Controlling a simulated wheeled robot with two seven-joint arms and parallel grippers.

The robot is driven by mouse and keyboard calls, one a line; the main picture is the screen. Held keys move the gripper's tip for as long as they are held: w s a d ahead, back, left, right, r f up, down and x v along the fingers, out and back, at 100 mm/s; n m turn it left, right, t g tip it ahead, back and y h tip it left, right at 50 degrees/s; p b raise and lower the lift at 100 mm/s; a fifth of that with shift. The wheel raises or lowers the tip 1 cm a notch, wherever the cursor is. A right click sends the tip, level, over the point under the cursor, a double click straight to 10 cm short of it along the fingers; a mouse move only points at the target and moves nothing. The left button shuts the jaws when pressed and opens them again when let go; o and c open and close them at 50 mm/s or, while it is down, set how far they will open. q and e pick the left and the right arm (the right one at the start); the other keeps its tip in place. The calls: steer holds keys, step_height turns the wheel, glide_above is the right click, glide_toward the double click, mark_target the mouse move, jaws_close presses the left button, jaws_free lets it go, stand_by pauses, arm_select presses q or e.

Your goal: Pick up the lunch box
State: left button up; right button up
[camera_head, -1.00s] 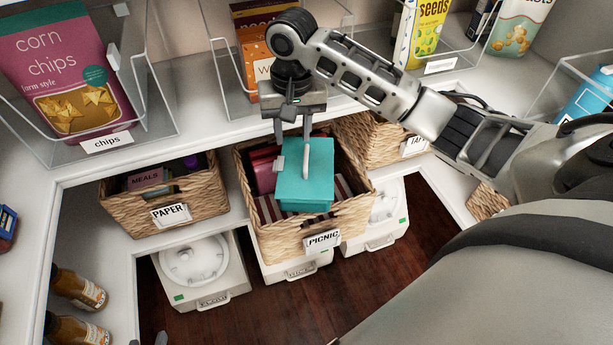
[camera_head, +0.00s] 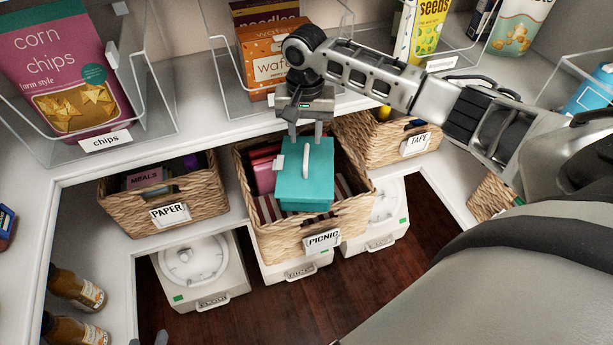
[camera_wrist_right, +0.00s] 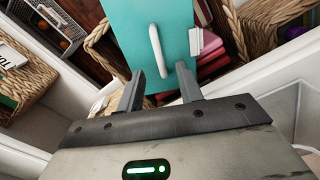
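The teal lunch box (camera_head: 304,180) with a white handle on its top sits in the wicker basket labelled PICNIC (camera_head: 276,240). My right gripper (camera_head: 305,132) is open and empty at the box's back edge, behind the handle. In the right wrist view the lunch box (camera_wrist_right: 182,20) is just beyond the two spread fingertips (camera_wrist_right: 161,78), and its white handle lies ahead of the gap between them. I cannot tell whether a finger touches the box.
Pink items and a striped cloth share the basket. Baskets labelled PAPER (camera_head: 163,208) and TAPE (camera_head: 400,152) flank it. The white shelf (camera_head: 190,95) above carries clear bins with chips (camera_head: 75,85) and an orange wafer box (camera_head: 268,50). White lidded containers (camera_head: 205,265) stand below.

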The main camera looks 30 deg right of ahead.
mark_target(306, 155)
step_height(306, 155, down, 5)
steer(key=shift+s+f, duration=0.1)
steer(key=shift+s, duration=0.05)
jaws_close()
steer(key=shift+r, duration=0.2)
